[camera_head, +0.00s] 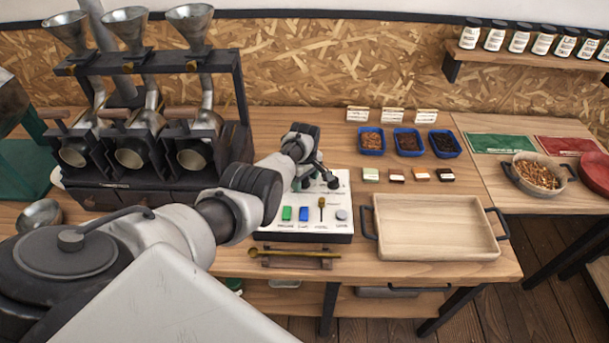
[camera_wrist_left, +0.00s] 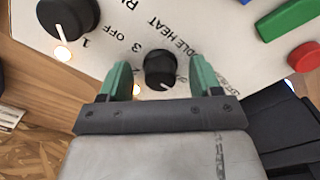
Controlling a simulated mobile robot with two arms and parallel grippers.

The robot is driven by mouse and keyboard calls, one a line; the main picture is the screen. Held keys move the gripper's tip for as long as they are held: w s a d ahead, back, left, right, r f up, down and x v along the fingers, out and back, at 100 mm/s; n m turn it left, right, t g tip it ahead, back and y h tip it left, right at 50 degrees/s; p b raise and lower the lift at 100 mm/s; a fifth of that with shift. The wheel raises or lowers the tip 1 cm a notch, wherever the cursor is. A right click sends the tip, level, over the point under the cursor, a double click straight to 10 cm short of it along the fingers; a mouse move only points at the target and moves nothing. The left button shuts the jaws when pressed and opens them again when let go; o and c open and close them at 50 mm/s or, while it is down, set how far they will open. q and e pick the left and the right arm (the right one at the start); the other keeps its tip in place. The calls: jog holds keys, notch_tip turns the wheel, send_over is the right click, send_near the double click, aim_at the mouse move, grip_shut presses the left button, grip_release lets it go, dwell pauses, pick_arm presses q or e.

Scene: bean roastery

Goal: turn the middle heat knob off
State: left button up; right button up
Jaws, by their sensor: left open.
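The white control panel (camera_head: 340,213) stands on the bench, left of the wooden tray. In the left wrist view, a round black knob (camera_wrist_left: 160,66) sits beside lettering partly readable as "...DLE HEAT", with a white pointer mark toward the picture's bottom. My left gripper (camera_wrist_left: 161,72) is open, its green fingers on either side of this knob, with a visible gap on both sides. Whether the fingers are down at knob height is hard to tell. In the head view, my left gripper (camera_head: 311,175) is over the panel's back part and hides some of it. My right gripper is not in view.
Another black knob (camera_wrist_left: 68,15) is close by, with a lit lamp (camera_wrist_left: 62,53) beside it. A green switch (camera_head: 287,213), blue switch (camera_head: 304,214) and small lever (camera_head: 321,208) line the panel's front. A wooden tray (camera_head: 437,252) stands right; a dark roaster (camera_head: 150,185) stands left.

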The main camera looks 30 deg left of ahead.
pick_arm(q)
jog(key=shift+r, duration=0.4)
notch_tip(320, 180, up, 4)
jog(key=p, duration=0.2)
jog(key=shift+r+p, duration=0.15)
jog(key=shift+p, duration=0.15)
jog(key=shift+r, duration=2.8)
